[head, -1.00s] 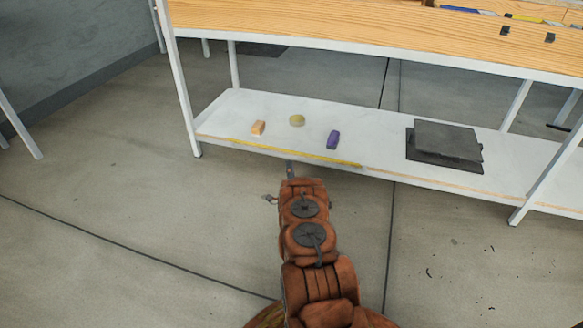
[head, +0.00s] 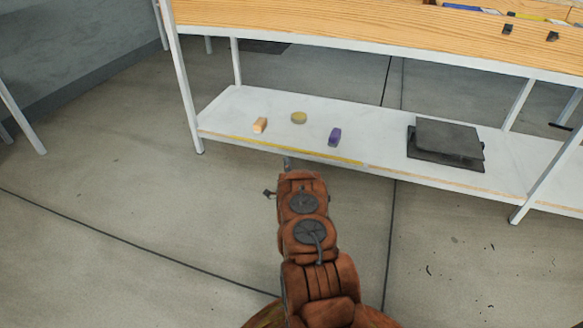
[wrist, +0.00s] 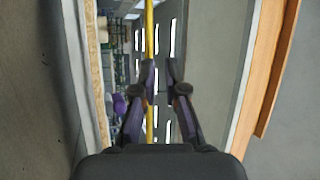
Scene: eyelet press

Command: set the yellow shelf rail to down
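The yellow shelf rail (head: 300,153) is a thin bar along the front edge of the white lower shelf (head: 375,160) in the head view. In the wrist view the yellow rail (wrist: 150,28) runs upright through the picture, passing behind the left finger. My gripper (wrist: 161,68) shows two dark fingers with a narrow gap between their tips and nothing visibly held. The rail lines up with the left finger rather than the middle of the gap. I cannot tell whether they touch. In the head view my arm hides most of the gripper, near the shelf's front edge.
On the lower shelf stand an orange block (head: 260,125), a yellowish round piece (head: 298,118), a purple block (head: 335,137) and a dark grey flat device (head: 447,142). The wooden bench top (head: 360,30) overhangs the shelf.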

